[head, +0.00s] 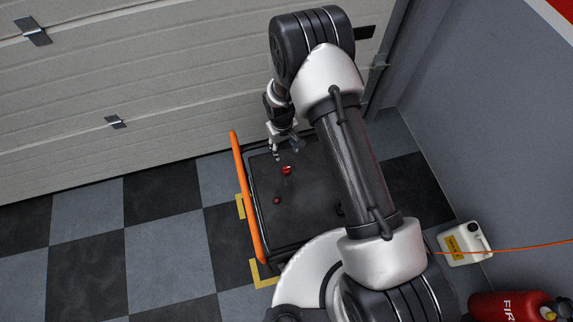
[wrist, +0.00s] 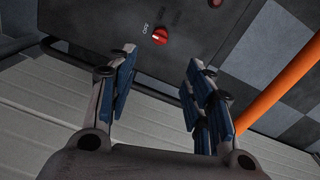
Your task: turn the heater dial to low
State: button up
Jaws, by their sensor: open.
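The heater dial is a small red knob (head: 286,170) on the dark top panel of a box-shaped unit (head: 310,215). In the wrist view the dial (wrist: 160,36) shows a pale pointer mark, with the word OFF printed beside it; other lettering nearby is too dark to read. My gripper (head: 284,153) is over the far end of the panel, close to the dial. In the wrist view my gripper (wrist: 160,60) has its two blue-padded fingers wide apart, with nothing between them. The dial appears beyond the fingertips, roughly between them, and looks untouched.
A second, darker red round part (head: 276,201) sits on the panel. An orange rail (head: 247,195) runs along the unit's left side. A ribbed garage door (head: 120,80) stands behind. Checkered floor at left is clear.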

aim_at(286, 168)
jog(key=f+b, duration=0.1)
jog(key=f, duration=0.4)
jog(key=f+b, duration=0.1)
jog(key=f, duration=0.5)
jog(key=f+b, duration=0.2)
jog(key=f, duration=0.4)
jog(key=shift+w+d+f, duration=0.1)
jog(key=shift+w+d, duration=0.1)
jog(key=shift+d, duration=0.15)
jog(key=c, duration=1)
jog(key=shift+c, duration=0.2)
